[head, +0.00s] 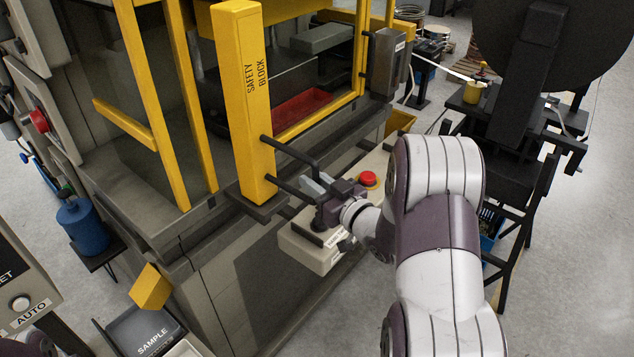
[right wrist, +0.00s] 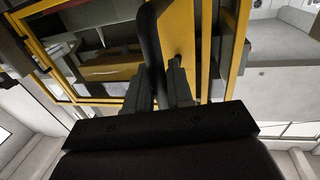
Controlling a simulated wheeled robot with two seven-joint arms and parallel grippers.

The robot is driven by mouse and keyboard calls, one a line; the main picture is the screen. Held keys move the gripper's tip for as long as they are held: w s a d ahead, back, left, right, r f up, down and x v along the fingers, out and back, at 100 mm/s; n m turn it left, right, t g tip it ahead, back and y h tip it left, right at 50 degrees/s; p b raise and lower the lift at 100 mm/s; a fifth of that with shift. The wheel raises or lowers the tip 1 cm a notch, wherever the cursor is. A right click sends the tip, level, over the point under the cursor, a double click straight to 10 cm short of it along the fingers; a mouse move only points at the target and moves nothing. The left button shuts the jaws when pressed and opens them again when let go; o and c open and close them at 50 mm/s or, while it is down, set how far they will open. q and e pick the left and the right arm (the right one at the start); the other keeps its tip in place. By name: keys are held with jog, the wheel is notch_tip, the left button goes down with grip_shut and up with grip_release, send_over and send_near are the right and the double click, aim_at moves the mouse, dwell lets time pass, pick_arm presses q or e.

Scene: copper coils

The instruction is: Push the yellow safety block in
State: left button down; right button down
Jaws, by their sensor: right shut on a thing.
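The yellow safety block (head: 243,110) stands upright at the front of the press opening in the head view, its foot at a dark ledge. A black bar handle (head: 290,151) sticks out from its lower right side. My right gripper (head: 312,187) is at this handle, shut on it. In the right wrist view the black handle (right wrist: 151,50) runs up between the two fingers of my right gripper (right wrist: 158,85). The yellow block (right wrist: 178,38) is just beyond them. My left gripper is not in view.
The press opening holds a red tray (head: 302,106), framed by yellow guards (head: 184,90). A control box with a red button (head: 368,179) sits just right of my right gripper. A grey box (head: 388,62) hangs at the right post. A sample tray (head: 140,328) is lower left.

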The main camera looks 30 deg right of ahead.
jog(key=w+a+b, duration=0.2)
jog(key=w, duration=0.4)
jog(key=w+a+b, duration=0.2)
jog(key=w+a, duration=0.1)
jog(key=w, duration=0.4)
jog(key=w+a+b, duration=0.3)
jog(key=w, duration=0.4)
jog(key=shift+w+a+r, duration=0.1)
jog(key=shift+a+r, duration=0.1)
jog(key=shift+r, duration=0.2)
jog(key=c, duration=1.2)
grip_release()
jog(key=shift+w+a+f, duration=0.1)
jog(key=shift+w+f, duration=0.1)
jog(key=shift+f, duration=0.1)
jog(key=b, duration=0.4)
send_near(259, 158)
jog(key=w, duration=0.3)
jog(key=w+a, duration=0.1)
jog(key=w, duration=0.1)
jog(key=shift+w+f, duration=0.1)
jog(key=shift+w, duration=0.25)
jog(key=shift+s+d, duration=0.1)
jog(key=shift+s, duration=0.35)
